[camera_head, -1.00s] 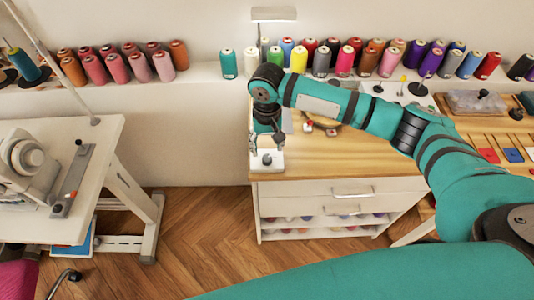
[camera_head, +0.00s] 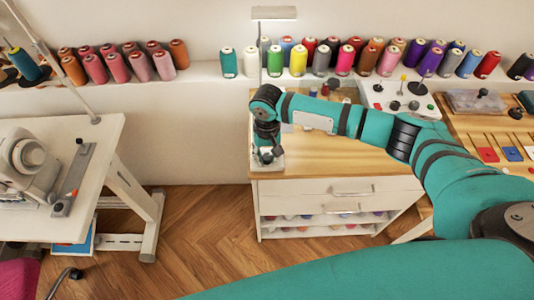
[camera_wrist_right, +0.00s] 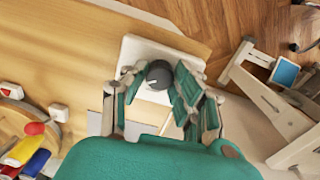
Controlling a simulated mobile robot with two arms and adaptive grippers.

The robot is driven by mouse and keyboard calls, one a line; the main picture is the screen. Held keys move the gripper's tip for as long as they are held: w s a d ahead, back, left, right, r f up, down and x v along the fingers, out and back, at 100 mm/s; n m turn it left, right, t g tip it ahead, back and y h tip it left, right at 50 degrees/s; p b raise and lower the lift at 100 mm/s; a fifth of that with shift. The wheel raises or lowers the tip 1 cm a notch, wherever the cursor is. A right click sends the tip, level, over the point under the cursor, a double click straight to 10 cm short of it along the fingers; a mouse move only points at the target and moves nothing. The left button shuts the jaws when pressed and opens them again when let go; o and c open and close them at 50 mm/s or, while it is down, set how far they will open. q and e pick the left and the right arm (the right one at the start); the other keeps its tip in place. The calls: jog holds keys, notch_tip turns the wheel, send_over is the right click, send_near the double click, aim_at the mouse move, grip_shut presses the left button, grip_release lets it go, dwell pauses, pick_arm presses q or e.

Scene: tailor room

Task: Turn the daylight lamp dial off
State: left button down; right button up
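A small gap seems to show at each side; I cannot tell whether either finger touches. In the head view the right gripper (camera_head: 267,152) mostly hides the dial. My left gripper is not in view.
Thread spools (camera_head: 298,60) line the shelf behind. A white panel with knobs (camera_head: 400,97) and a clear box (camera_head: 475,102) stand farther right. Near the gripper, a round wooden item (camera_wrist_right: 18,122) and small colored objects lie on the table. A sewing machine (camera_head: 30,165) stands at left.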

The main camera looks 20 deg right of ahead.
grip_shut()
